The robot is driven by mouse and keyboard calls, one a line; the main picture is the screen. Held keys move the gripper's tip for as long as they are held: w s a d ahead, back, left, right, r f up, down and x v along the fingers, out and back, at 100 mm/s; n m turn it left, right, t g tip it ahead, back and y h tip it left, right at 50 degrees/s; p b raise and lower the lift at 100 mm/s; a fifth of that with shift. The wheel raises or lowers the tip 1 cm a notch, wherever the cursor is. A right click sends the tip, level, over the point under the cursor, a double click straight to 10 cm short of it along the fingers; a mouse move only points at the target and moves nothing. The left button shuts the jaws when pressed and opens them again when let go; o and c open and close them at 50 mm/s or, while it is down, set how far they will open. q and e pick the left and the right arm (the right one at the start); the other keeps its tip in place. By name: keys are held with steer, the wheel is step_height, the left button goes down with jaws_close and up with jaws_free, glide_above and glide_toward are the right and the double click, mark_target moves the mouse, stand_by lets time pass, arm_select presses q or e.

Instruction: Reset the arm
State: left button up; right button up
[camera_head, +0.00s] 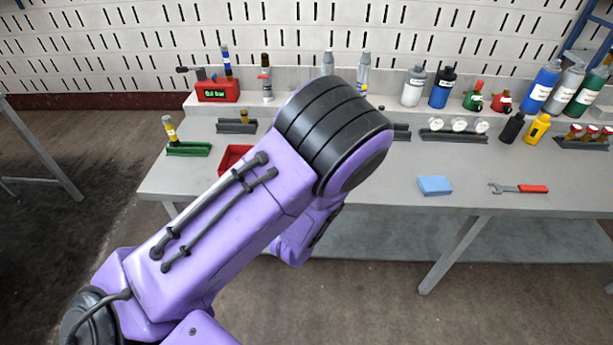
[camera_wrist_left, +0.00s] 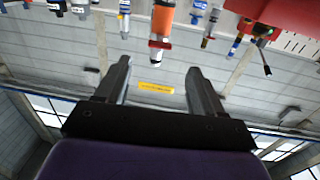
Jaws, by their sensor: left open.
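My left arm (camera_head: 215,235) is purple with a black ringed joint and rises from the lower left across the middle of the head view. Its gripper is hidden behind the arm there. In the left wrist view my left gripper (camera_wrist_left: 158,65) has its two dark fingers spread wide, with nothing held between them. That view is upside down; an orange cylinder (camera_wrist_left: 163,18) with a red and white end hangs at the top, beyond the fingers. My right gripper is in neither view.
A grey workbench (camera_head: 380,185) runs across the head view. On it are a red device (camera_head: 217,91), a green holder (camera_head: 188,149), a red tray (camera_head: 230,156) partly behind my arm, a blue block (camera_head: 435,186), a wrench (camera_head: 518,188) and several bottles along the back.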

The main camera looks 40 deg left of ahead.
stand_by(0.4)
arm_select(q)
steer(key=s+d+f+g+h, duration=0.1)
steer(key=s+f+g+h, duration=0.1)
steer(key=s+f+g, duration=0.5)
steer(key=s+f+h, duration=0.2)
steer(key=s+f, duration=0.3)
steer(key=f, duration=0.5)
steer(key=s+f+g, duration=0.3)
steer(key=s+f, duration=0.1)
steer(key=s, duration=0.4)
steer(key=s+f+n+g, duration=0.1)
steer(key=s+f, duration=0.3)
steer(key=s, duration=0.4)
steer(key=shift+s+d+f+n+g+h, duration=0.2)
steer(key=shift+s+d+n+g+h, duration=0.15)
steer(key=shift+g, duration=0.55)
